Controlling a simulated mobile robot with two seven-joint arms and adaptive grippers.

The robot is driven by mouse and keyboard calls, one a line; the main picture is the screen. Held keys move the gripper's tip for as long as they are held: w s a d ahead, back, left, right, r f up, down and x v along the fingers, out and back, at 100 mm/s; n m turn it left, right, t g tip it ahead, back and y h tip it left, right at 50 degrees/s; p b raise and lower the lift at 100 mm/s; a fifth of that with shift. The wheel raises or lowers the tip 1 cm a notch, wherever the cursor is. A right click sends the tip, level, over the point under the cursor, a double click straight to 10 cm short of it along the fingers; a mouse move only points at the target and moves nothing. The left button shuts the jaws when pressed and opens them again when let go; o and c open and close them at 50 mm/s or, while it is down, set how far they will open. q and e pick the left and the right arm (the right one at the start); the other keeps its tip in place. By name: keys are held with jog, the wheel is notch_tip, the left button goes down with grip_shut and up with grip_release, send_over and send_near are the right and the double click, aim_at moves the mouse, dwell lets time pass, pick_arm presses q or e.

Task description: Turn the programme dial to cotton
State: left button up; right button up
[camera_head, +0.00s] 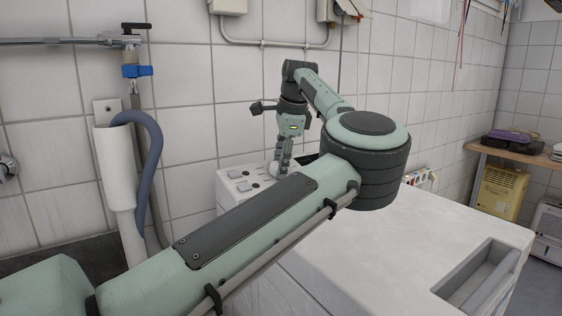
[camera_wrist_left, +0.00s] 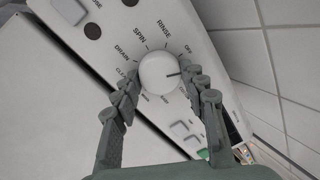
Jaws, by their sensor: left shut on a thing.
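The programme dial (camera_wrist_left: 158,72) is a round white knob on the washer's light control panel in the left wrist view. Its dark pointer line faces right, towards the right finger, a little below the OFF label. OFF, RINSE, SPIN and DRAIN read around its upper side; labels lower down are partly hidden or too small to read. My left gripper (camera_wrist_left: 160,79) has a finger on each side of the dial and is shut on it. In the head view my left gripper (camera_head: 281,168) reaches down onto the panel. My right gripper is not in view.
The white washer top (camera_head: 400,225) is broad, with an open drawer-like recess (camera_head: 478,278) at the right. Square buttons (camera_head: 243,186) sit left of the gripper. A tiled wall stands behind, with a white pipe and grey hose (camera_head: 150,165) at the left.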

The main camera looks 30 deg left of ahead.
pick_arm(q)
jog(key=m, duration=0.6)
jog(key=shift+m+h, duration=0.3)
jog(key=shift+s+m, duration=0.1)
jog(key=shift+m, duration=1.1)
jog(key=shift+f+m, duration=0.1)
jog(key=shift+m, duration=0.9)
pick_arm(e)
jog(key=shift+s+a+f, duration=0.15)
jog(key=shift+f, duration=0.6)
pick_arm(q)
jog(key=o, duration=1.2)
jog(key=shift+c, duration=0.2)
jog(key=shift+a, duration=0.1)
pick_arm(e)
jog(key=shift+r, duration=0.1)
